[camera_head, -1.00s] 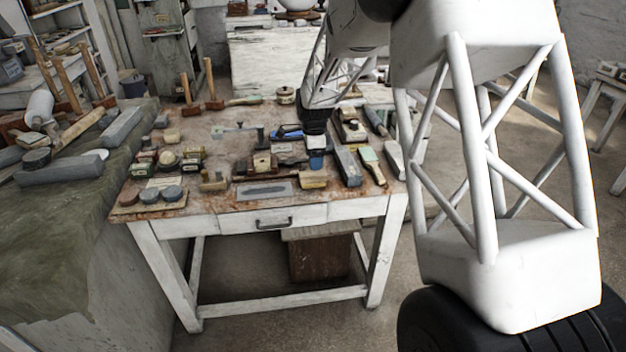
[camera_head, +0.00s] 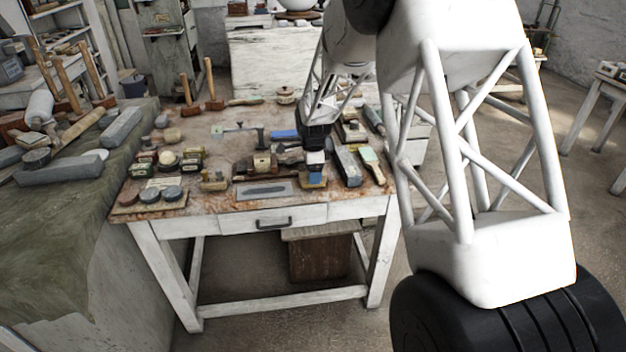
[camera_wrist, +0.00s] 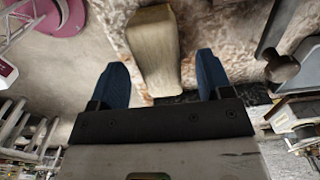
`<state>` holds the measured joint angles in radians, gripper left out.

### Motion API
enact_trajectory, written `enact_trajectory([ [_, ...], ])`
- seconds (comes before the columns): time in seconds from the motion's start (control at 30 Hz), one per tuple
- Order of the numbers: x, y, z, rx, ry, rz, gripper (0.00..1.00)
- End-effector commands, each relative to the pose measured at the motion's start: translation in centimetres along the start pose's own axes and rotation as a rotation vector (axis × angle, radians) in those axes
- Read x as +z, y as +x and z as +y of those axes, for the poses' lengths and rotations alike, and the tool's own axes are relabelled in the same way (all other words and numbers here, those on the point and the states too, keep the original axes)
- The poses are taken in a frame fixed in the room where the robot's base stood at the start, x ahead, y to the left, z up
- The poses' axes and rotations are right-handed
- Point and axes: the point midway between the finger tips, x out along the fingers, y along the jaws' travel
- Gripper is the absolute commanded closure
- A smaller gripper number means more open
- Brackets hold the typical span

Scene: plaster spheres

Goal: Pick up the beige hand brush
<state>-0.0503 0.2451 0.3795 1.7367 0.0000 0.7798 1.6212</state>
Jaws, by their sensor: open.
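The beige hand brush (camera_wrist: 156,50) lies on the worktable, and its pale block shows between and beyond my fingertips in the wrist view. In the head view it lies near the table's front edge (camera_head: 313,182), partly hidden by my gripper. My gripper (camera_wrist: 162,76) is open, with one blue finger on each side of the brush's near end. I cannot tell whether either finger touches it. In the head view my gripper (camera_head: 315,160) is low over the front of the table, just behind the brush's visible end.
The worktable (camera_head: 230,222) is crowded. A grey block (camera_head: 347,166) and a green-and-cream brush (camera_head: 369,160) lie close to the right. A flat grey stone in a tray (camera_head: 265,190) lies to the left. Mallets (camera_head: 212,90) stand at the back. Open floor lies before the table.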

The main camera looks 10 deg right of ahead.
Motion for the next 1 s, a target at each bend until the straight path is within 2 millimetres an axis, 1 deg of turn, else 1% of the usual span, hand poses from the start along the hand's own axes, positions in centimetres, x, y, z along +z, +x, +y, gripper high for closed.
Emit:
enact_trajectory([
  [0.03,-0.01,0.54,0.02,0.002,0.000,0.000,0.28],
  [0.1,-0.01,0.99,0.03,0.002,0.000,0.000,0.28],
  [0.2,0.00,1.27,0.02,0.001,0.000,0.000,0.28],
  [0.73,0.00,1.30,0.02,0.001,0.000,0.000,0.28],
  [1.0,0.00,1.29,0.02,0.001,0.000,0.000,0.69],
])
